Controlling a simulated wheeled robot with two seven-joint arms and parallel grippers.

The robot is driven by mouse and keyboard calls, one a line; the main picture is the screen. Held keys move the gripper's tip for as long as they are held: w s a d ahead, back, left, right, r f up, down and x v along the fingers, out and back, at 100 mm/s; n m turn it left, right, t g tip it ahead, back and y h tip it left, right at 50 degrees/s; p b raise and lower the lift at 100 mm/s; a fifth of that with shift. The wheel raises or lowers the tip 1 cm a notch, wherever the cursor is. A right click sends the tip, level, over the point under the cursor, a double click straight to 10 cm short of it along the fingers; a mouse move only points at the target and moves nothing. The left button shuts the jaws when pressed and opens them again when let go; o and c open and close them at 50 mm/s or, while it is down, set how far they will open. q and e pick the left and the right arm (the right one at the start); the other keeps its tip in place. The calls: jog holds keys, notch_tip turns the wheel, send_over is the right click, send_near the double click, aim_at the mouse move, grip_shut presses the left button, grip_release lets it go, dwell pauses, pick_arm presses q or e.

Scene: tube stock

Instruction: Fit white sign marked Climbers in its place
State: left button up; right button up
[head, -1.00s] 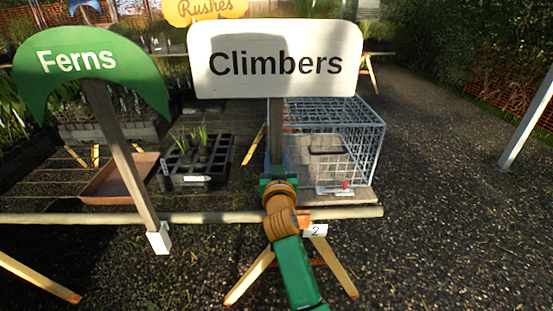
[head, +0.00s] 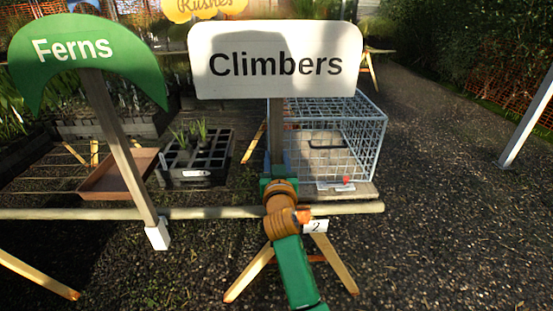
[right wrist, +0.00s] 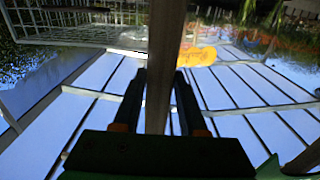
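The white sign marked Climbers (head: 276,64) is upright and faces me in the middle of the head view. Its grey-brown post (head: 277,125) also shows in the right wrist view (right wrist: 166,40). My right gripper (head: 277,165) is shut on this post below the board; the wrist view shows a finger on each side (right wrist: 158,85). The post's lower end is hidden behind my gripper and arm. A small white tag marked 2 (head: 315,226) shows just right of my wrist, below the front rail. No holder for the post is clearly visible. My left gripper is out of view.
A pale front rail (head: 230,214) crosses behind my arm. A green Ferns sign (head: 85,55) leans at left, with a white block (head: 157,235) at its post's foot. A wire cage (head: 368,140) and black tray (head: 195,160) stand behind. Gravel at right is clear.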

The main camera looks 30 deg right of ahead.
jog(key=o, duration=0.4)
jog(key=shift+s+r, duration=0.1)
jog(key=shift+r, duration=0.05)
jog(key=shift+o, duration=0.2)
jog(key=shift+a, duration=0.1)
jog(key=b+v, duration=0.1)
jog(key=v, duration=0.6)
